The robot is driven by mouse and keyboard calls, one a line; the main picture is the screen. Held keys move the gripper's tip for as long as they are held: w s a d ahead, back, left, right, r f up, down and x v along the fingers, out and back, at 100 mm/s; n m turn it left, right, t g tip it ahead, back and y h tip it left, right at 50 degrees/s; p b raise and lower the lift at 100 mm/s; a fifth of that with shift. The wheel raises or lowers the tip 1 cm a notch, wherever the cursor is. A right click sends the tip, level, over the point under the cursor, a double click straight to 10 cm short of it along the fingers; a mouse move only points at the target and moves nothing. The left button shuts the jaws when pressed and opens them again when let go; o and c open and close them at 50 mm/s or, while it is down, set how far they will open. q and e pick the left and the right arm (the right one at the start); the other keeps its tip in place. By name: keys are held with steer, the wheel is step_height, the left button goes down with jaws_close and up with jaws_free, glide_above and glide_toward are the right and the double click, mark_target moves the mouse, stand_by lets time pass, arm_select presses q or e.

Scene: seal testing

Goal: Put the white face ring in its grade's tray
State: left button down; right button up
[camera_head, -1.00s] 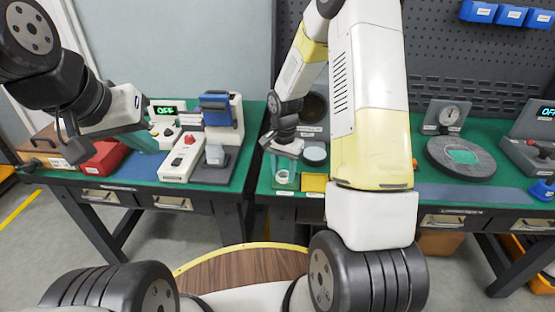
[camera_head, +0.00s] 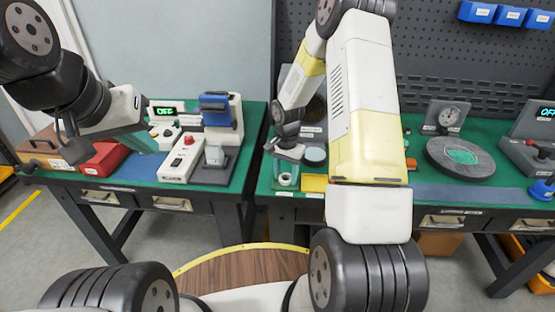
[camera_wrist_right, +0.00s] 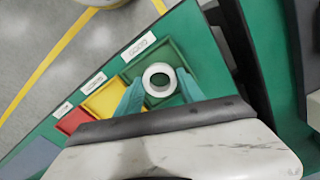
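The white face ring (camera_wrist_right: 160,80) sits between the teal fingertips of my right gripper (camera_wrist_right: 160,75), over or in the green tray (camera_wrist_right: 172,50). The fingertips appear to touch it on both sides; whether it rests on the tray floor is hard to tell. In the head view the ring (camera_head: 285,180) shows low between the fingers of my right gripper (camera_head: 286,172). A yellow tray (camera_wrist_right: 104,98) and a red tray (camera_wrist_right: 72,122) lie beside the green one. My left gripper (camera_head: 147,142) hangs over the left bench; its finger gap is unclear.
Labels stand along the trays' front edge. A blue-topped device (camera_head: 216,125) and a red box (camera_head: 104,157) are on the left bench.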

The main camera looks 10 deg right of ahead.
steer(key=shift+r, duration=0.1)
steer(key=s+r+n+t, duration=0.1)
steer(key=s+r, duration=0.1)
steer(key=r, duration=0.9)
steer(key=s+r+n+t, duration=0.1)
steer(key=s+r, duration=0.2)
steer(key=r, duration=0.8)
steer(key=s+a+r+n+t+y, duration=0.1)
steer(key=s+r+n+t, duration=0.1)
steer(key=s+r, duration=0.3)
steer(key=s+a+r+n+t+y, duration=0.1)
steer(key=s+r+n, duration=0.3)
steer(key=s, duration=1)
step_height(320, 180, up, 2)
steer(key=shift+s+r+t, duration=0.15)
steer(key=shift+t, duration=0.45)
steer(key=shift+a, duration=0.1)
